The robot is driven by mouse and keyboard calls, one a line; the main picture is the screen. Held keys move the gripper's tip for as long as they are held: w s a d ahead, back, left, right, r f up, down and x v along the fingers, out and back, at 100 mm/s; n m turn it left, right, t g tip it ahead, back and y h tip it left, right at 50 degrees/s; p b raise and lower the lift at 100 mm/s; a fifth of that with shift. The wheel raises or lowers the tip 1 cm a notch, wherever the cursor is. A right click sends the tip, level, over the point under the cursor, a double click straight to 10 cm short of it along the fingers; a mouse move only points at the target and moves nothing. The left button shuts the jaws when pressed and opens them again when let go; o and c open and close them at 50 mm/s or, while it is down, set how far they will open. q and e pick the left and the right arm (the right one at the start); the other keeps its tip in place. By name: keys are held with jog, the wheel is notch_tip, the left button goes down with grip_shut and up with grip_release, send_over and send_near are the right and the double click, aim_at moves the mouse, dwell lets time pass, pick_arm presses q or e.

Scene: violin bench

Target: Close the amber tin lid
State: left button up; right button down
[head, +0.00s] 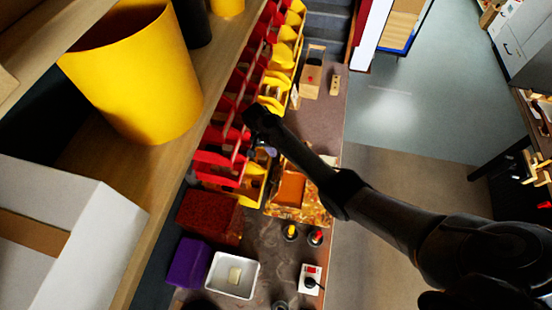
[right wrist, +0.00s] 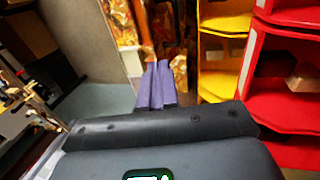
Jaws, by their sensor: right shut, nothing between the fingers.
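The amber tin (head: 283,212) has a marbled amber surface and an orange inside, which shows, so it stands open on the bench. A marbled part by its far right side (head: 318,170) looks like the raised lid, partly hidden by my right arm. My right gripper (head: 268,152) is shut and empty, just beyond the tin's far left corner. In the right wrist view its bluish fingertips (right wrist: 155,84) are together, with marbled amber panels (right wrist: 122,22) behind them. I cannot tell whether the fingertips touch the tin. My left gripper is not in view.
Red bins (head: 222,160) and yellow bins (head: 275,82) line the bench's left side. Nearer are a dark red box (head: 210,217), a purple box (head: 188,262), a white tray (head: 216,279) and two small jars (head: 290,233). A wooden shelf overhangs the left.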

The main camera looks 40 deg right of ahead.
jog(key=b, duration=0.5)
send_over(281, 170)
jog(key=a, duration=0.1)
jog(key=f, duration=0.9)
jog(key=shift+w+a, duration=0.1)
jog(key=shift+w, duration=0.25)
jog(key=shift+f, duration=0.15)
